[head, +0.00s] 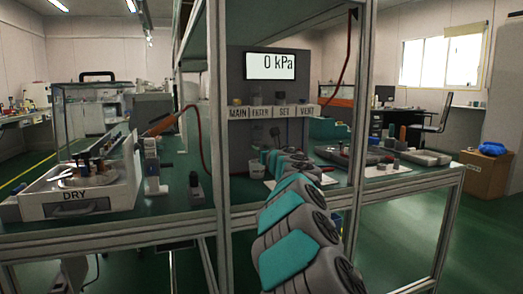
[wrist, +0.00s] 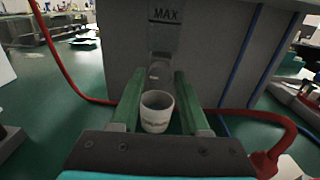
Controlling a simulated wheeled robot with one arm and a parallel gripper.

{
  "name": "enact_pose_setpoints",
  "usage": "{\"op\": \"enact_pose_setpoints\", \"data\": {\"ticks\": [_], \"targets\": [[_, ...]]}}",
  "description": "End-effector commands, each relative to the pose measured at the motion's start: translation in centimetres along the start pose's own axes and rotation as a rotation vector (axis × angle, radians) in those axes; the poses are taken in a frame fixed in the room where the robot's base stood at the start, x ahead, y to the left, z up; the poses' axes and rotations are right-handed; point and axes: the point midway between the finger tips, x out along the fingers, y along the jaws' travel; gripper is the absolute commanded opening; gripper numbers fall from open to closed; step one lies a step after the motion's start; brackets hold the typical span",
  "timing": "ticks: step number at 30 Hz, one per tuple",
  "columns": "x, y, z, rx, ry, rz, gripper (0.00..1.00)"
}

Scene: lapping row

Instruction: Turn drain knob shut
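In the wrist view my gripper (wrist: 157,80) has its two green fingers apart, one on each side, with nothing clasped between the tips. Between and beyond the tips is a pale fitting (wrist: 158,72) low on the grey panel (wrist: 110,50), under a MAX label. It may be the drain knob; its turn position cannot be read. A white open-topped cup (wrist: 157,110) stands beneath, between the fingers in the picture. In the head view my arm reaches toward the panel (head: 238,85), and the fingers and knob cannot be made out. The cup (head: 257,168) shows beside my arm.
Red hoses (wrist: 72,80) run on both sides of the panel. Frame posts (head: 217,130) stand near my arm. A DRY tray (head: 75,205) is at left.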

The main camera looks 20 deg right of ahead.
Motion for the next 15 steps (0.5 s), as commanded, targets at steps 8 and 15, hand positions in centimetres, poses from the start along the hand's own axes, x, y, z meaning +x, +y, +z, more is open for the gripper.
{"op": "enact_pose_setpoints", "data": {"ticks": [8, 15], "targets": [[0.00, 0.00, -0.01, 0.000, 0.000, 0.000, 0.12], [-0.01, 0.01, 0.00, 0.000, 0.000, 0.000, 0.00]]}}
